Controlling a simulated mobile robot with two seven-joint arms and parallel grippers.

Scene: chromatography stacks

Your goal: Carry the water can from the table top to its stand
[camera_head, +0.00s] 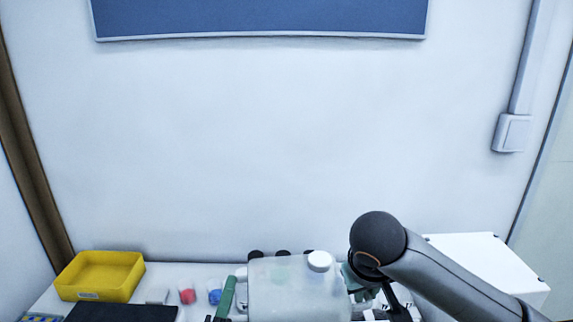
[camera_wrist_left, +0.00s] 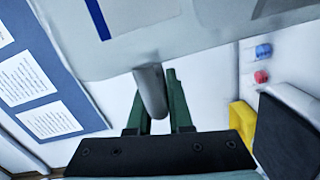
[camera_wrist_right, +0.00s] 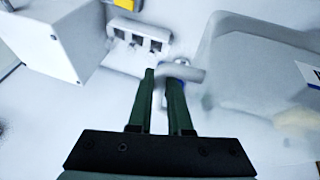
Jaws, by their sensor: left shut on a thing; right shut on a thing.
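The water can (camera_head: 290,292), a translucent whitish body with a white cap (camera_head: 319,261), is upright at the bottom middle of the head view. My left gripper (camera_head: 226,300) is at its left side, and my right gripper (camera_head: 354,282) is at its right side. In the left wrist view the green fingers (camera_wrist_left: 158,100) are shut on a grey side handle (camera_wrist_left: 150,88) of the can. In the right wrist view the fingers (camera_wrist_right: 168,95) are shut on the other grey handle (camera_wrist_right: 188,73). The can's underside is hidden. I cannot make out the stand.
A yellow tray (camera_head: 132,275) stands at the left, near a dark flat panel (camera_head: 120,313). Red (camera_head: 187,295) and blue (camera_head: 215,296) small items lie left of the can. A white box (camera_head: 485,262) stands at the right. Several dark round tops (camera_head: 283,253) show behind the can.

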